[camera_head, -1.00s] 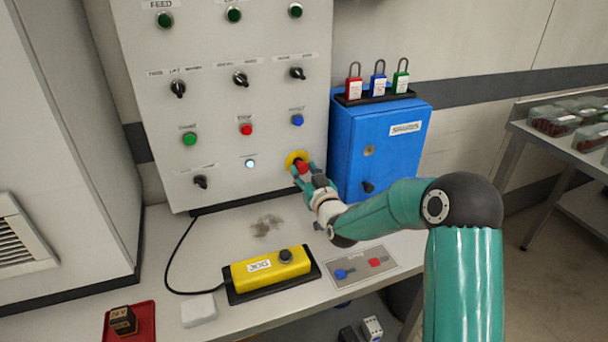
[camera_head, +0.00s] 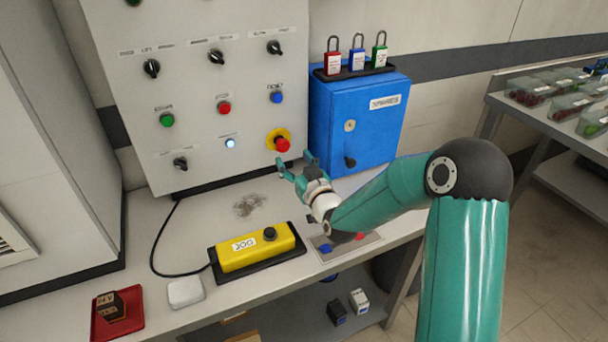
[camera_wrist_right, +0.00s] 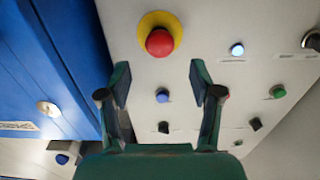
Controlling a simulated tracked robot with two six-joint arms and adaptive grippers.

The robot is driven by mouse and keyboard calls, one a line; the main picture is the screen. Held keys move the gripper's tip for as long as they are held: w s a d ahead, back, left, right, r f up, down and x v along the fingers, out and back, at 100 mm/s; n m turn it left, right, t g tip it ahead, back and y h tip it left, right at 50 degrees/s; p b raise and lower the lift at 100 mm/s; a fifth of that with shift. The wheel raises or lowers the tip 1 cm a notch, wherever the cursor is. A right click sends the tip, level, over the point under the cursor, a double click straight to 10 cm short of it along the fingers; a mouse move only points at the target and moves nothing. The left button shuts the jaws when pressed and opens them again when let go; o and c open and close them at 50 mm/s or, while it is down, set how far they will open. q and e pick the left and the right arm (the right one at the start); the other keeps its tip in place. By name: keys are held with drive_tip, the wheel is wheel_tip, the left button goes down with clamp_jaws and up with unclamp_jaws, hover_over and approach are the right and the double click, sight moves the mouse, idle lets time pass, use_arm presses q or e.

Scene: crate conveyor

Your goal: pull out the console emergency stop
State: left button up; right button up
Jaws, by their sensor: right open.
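The emergency stop is a red mushroom button (camera_head: 282,145) on a yellow ring, at the lower right of the grey console panel (camera_head: 205,85). It also shows in the right wrist view (camera_wrist_right: 159,42), beyond the fingertips and a little above the line between them. My right gripper (camera_head: 293,165) is open and empty, just below and in front of the button, apart from it. In the right wrist view its two fingers (camera_wrist_right: 157,80) stand wide apart with the panel behind them. My left gripper is not in view.
A blue cabinet (camera_head: 362,125) with several padlocks on top stands close to the right of the button. On the bench below lie a yellow jog box (camera_head: 255,248), a white block (camera_head: 185,291) and a red tray (camera_head: 137,322).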

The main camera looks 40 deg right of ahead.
drive_tip(key=v, duration=0.6)
idle(0.6)
